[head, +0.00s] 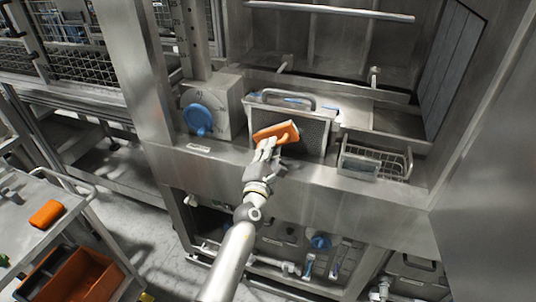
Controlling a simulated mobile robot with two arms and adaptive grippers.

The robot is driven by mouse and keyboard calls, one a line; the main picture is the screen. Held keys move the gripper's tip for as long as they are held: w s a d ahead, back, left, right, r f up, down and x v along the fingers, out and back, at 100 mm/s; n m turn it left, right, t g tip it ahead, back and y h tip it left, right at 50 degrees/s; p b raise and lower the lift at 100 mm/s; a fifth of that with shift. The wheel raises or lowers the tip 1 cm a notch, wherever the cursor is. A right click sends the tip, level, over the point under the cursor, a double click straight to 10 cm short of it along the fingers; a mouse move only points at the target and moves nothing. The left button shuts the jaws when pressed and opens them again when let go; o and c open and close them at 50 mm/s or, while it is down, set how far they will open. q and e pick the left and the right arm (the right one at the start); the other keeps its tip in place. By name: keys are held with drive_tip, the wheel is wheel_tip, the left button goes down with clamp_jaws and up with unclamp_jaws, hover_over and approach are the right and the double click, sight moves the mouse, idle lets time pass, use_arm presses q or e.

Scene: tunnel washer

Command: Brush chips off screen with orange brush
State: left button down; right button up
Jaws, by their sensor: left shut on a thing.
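The orange brush (277,133) is in my left gripper (266,148), which is shut on it. The brush is held tilted in front of the screen (314,130), a grey mesh panel in a metal frame with a handle on top. The brush overlaps the screen's left part in the picture; I cannot tell whether it touches. Small blue bits (296,100) show near the screen's top edge; I cannot tell if they are chips. My right gripper is not in view.
A wire basket (376,163) sits right of the screen. A blue knob (198,120) on a metal box is to the left. A cart (22,216) at the lower left bears an orange item (47,213); an orange bin (84,277) is below.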

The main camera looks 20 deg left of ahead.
use_arm(q)
drive_tip(key=shift+w, duration=0.15)
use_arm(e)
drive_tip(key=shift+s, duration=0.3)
use_arm(q)
drive_tip(key=shift+w, duration=0.85)
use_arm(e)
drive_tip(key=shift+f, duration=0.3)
use_arm(q)
drive_tip(key=shift+d, duration=0.2)
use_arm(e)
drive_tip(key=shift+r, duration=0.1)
